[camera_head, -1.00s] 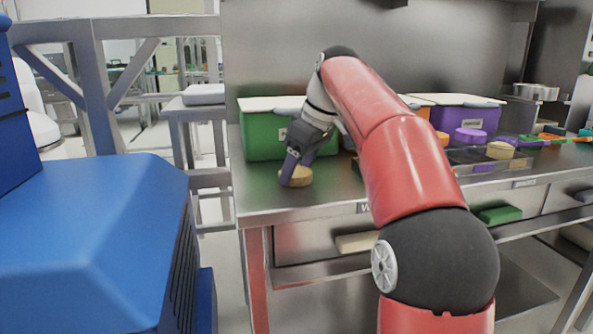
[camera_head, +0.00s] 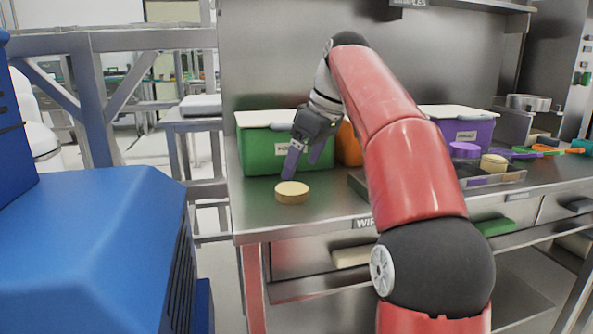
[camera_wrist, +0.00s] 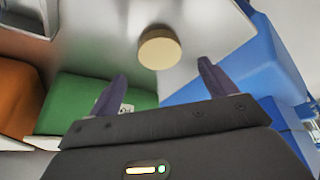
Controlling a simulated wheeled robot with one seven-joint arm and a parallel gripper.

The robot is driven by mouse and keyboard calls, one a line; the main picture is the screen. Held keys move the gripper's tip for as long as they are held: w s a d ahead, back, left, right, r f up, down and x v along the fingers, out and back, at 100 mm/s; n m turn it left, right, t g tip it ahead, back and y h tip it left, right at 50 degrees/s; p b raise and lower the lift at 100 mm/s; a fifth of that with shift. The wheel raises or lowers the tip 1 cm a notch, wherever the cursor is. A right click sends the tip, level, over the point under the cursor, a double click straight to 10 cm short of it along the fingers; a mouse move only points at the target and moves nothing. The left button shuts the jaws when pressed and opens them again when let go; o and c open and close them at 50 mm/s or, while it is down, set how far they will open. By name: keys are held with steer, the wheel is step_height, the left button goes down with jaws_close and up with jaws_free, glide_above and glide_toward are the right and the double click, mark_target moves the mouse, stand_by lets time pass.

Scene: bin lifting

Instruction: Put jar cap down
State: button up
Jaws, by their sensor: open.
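The jar cap (camera_head: 292,192) is a round, pale tan disc lying flat on the steel counter, in front of the green bin. In the wrist view the cap (camera_wrist: 159,48) lies beyond and between the fingertips, apart from them. My gripper (camera_head: 301,168) is open, with its purple fingers just above and behind the cap in the head view. The wrist view shows the two fingers (camera_wrist: 163,72) spread with nothing between them.
A green bin (camera_head: 262,150) with a white lid stands behind my gripper. An orange bin (camera_head: 348,146) and a purple bin (camera_head: 466,130) stand further right. A tray (camera_head: 505,179) with several items lies right of my arm. The counter's front left is clear.

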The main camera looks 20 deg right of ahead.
steer(key=p+v, duration=0.1)
steer(key=v, duration=0.5)
steer(key=s+a+f+m+t+h, duration=0.1)
steer(key=s+a+f+m, duration=0.15)
steer(key=s, duration=0.25)
steer(key=s+a+f+m+h, duration=0.1)
steer(key=s+a+f+m, duration=0.1)
steer(key=s+f, duration=0.25)
steer(key=s+f+m, duration=0.2)
steer(key=s+f, duration=0.6)
steer(key=f, duration=0.2)
steer(key=s+f+m+t+h, duration=0.1)
steer(key=s+f+m, duration=0.1)
steer(key=s+f, duration=0.6)
step_height(320, 180, down, 3)
steer(key=shift+d+r, duration=0.25)
steer(key=shift+d, duration=0.2)
steer(key=shift+d+m, duration=0.1)
steer(key=shift+m, duration=0.25)
